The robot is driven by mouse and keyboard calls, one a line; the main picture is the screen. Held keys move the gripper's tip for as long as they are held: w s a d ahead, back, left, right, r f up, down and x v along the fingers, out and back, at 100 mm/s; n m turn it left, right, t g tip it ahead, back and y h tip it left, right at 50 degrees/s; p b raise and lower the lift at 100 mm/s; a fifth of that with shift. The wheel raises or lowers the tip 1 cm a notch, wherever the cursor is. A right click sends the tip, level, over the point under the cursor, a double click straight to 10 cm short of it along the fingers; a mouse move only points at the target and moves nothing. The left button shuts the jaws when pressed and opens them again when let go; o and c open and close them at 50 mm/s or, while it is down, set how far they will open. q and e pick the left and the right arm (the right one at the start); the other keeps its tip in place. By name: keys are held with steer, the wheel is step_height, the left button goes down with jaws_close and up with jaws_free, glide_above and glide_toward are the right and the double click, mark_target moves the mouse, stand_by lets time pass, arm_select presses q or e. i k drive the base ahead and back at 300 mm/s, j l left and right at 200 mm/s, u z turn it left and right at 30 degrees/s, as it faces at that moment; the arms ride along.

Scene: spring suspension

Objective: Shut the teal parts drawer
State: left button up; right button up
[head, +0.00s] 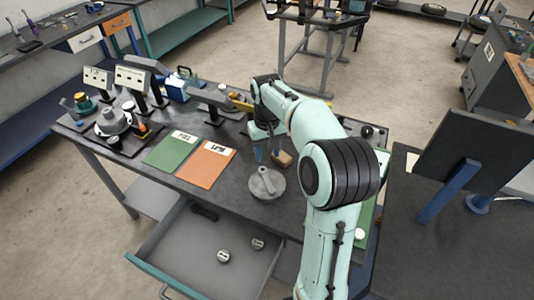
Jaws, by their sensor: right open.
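The teal parts drawer (152,276) is pulled far out from under the dark workbench, at the lower left of the head view. Its grey inside is exposed, and its teal front edge and handle face the lower left. Two small round metal parts (224,256) (257,244) lie in it. My right arm comes up from the bottom and bends over the bench. My right gripper (267,150) points down above the bench top, open and well apart from the drawer, behind it in the view. My left gripper is not in view.
On the bench, a round grey metal piece (267,184) lies near the front edge. A green folder (171,151) and an orange folder (206,164) lie left of it. A small tan block (283,159) is close to my right gripper. Clear floor lies left of the drawer.

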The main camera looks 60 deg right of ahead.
mark_target(181, 253)
steer(key=k+j, duration=0.25)
steer(key=k, duration=0.25)
steer(key=k+j, duration=0.2)
steer(key=k, duration=0.25)
